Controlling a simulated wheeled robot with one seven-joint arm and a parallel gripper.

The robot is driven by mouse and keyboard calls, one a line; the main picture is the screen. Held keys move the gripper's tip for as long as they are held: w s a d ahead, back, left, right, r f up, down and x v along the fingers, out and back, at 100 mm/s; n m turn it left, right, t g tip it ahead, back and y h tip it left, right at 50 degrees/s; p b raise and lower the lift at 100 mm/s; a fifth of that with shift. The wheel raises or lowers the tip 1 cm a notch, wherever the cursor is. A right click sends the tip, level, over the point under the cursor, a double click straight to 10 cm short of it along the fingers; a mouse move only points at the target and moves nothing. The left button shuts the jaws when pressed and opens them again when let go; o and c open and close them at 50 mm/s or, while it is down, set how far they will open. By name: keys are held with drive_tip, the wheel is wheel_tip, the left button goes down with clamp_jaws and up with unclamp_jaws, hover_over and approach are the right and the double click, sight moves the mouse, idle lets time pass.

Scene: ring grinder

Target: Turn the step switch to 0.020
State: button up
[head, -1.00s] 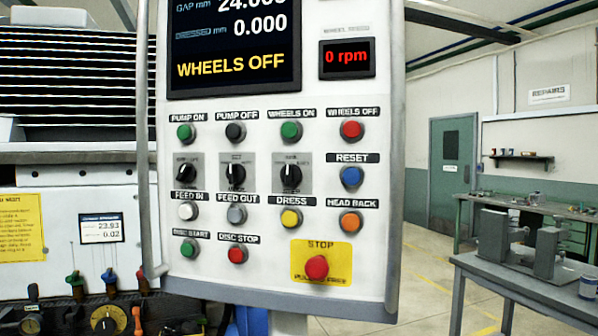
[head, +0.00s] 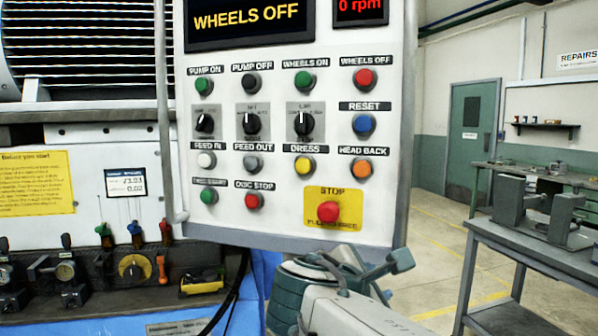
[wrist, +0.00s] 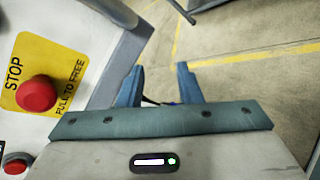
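Three rotary switches with black knobs stand in a row on the white control panel (head: 290,218) in the head view: a left switch (head: 205,123), a middle switch (head: 251,123) and a right switch (head: 304,122). The left knob is tilted; the middle and right knobs point about upright. Their small labels are too blurred to tell which is the step switch. My gripper (wrist: 160,88) is open and empty in the wrist view, with bare floor beyond its fingers. It is low, beside the panel's lower right corner, below the switches and touching none.
A red stop button (head: 328,211) on a yellow plate is close to my gripper; it also shows in the wrist view (wrist: 37,94). Coloured push buttons surround the switches. A metal handle bar (head: 163,120) runs along the panel's left side. A grey workbench (head: 540,245) stands right.

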drive_tip(key=w+a+r+n+t, duration=0.2)
drive_tip(key=a+r+n+t, duration=0.4)
drive_tip(key=r, duration=0.3)
drive_tip(key=n+t+y+b, duration=0.1)
drive_tip(key=n+t, duration=0.4)
drive_tip(key=n, duration=0.2)
approach(301, 118)
drive_tip(key=p+x, duration=0.2)
drive_tip(key=x, duration=0.6)
drive_tip(key=shift+w+r+p, duration=0.2)
drive_tip(key=shift+r+p, duration=0.15)
drive_tip(key=shift+p, duration=0.05)
clamp_jaws()
drive_tip(key=shift+f+g, duration=0.1)
drive_tip(key=shift+g, duration=0.2)
